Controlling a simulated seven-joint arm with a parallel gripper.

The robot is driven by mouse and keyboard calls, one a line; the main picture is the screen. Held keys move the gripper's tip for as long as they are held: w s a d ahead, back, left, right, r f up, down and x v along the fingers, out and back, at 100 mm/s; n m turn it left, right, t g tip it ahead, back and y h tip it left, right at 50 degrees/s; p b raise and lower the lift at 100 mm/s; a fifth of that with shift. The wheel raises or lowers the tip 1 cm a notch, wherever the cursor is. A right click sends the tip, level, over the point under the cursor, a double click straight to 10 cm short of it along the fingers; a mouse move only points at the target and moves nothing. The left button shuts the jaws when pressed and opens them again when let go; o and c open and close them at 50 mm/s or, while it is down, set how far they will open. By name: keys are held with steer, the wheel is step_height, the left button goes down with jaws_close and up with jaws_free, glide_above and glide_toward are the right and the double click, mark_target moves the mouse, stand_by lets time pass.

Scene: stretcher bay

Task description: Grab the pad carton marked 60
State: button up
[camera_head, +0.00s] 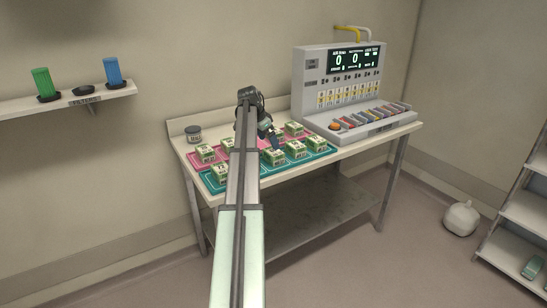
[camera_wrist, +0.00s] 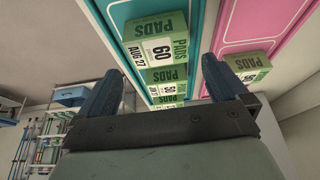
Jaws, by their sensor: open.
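The pad carton marked 60 (camera_wrist: 158,50) is green and white, with "PADS" and "AUG 27" on it. It lies on the teal mat (camera_wrist: 196,25) in the wrist view. My gripper (camera_wrist: 163,66) is open and empty, its two dark blue fingers either side of the carton in the picture, apart from it. In the head view my gripper (camera_head: 270,135) hangs over the table among the cartons. The number on the carton nearest it (camera_head: 274,157) is too small to read there.
More cartons (camera_wrist: 167,75) line up behind the marked one, close to it. Another carton (camera_wrist: 250,65) sits on the pink mat (camera_wrist: 237,22). A control console (camera_head: 350,85) stands at the table's right, and a small jar (camera_head: 193,134) at its back left.

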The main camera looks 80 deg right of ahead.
mark_target(273, 151)
steer(key=shift+x, duration=3.55)
steer(key=shift+s+a, duration=0.1)
steer(key=shift+c, duration=0.5)
steer(key=c, duration=0.7)
steer(key=shift+r, duration=0.15)
